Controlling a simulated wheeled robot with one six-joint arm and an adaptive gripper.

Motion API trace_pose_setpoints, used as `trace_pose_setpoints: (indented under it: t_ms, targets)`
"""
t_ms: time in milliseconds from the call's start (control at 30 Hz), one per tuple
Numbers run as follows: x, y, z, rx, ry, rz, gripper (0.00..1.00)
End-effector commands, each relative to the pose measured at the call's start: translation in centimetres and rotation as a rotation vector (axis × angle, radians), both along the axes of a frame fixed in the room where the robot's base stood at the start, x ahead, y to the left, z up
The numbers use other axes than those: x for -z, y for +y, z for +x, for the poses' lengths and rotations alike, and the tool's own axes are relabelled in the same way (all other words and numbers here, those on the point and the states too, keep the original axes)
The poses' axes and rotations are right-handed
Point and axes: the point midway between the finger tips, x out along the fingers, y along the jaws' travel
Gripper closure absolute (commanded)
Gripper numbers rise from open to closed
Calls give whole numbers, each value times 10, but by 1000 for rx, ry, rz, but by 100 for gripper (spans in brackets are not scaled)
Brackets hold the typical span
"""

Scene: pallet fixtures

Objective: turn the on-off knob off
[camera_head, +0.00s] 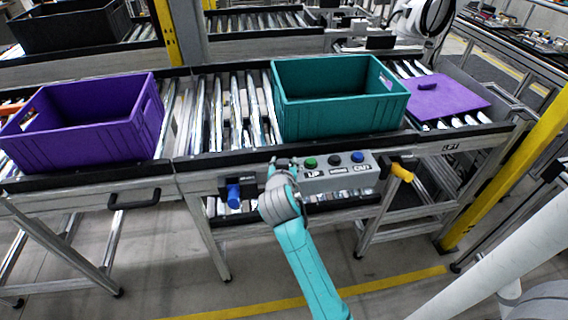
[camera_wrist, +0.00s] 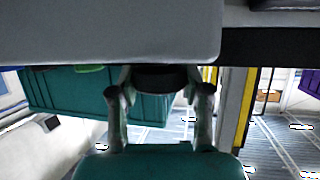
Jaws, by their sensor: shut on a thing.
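The on-off knob is a dark round piece (camera_wrist: 160,78) under the edge of a grey surface in the wrist view. My gripper (camera_wrist: 160,92) has one finger on each side of the knob and is shut on it. In the head view my gripper (camera_head: 283,164) is at the left end of the grey control box (camera_head: 318,186) on the conveyor's front. The gripper hides most of the knob there. The knob's pointer and turn angle cannot be made out.
A green button (camera_head: 311,162), a black button (camera_head: 334,160) and a blue button (camera_head: 357,157) sit right of my gripper. A blue handle (camera_head: 233,196) and a yellow handle (camera_head: 402,172) stick out nearby. A teal crate (camera_head: 340,112) stands behind the box.

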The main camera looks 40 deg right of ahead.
Motion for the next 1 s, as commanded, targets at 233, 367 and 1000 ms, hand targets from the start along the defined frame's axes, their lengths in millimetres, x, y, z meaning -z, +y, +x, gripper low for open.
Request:
trace_pose_setpoints:
  t_ms: [233,367,1000]
  targets:
    - [0,2,2,229,1,1,87]
    - [0,1,2,355,1,1,87]
    - [1,0,0,836,3,2,87]
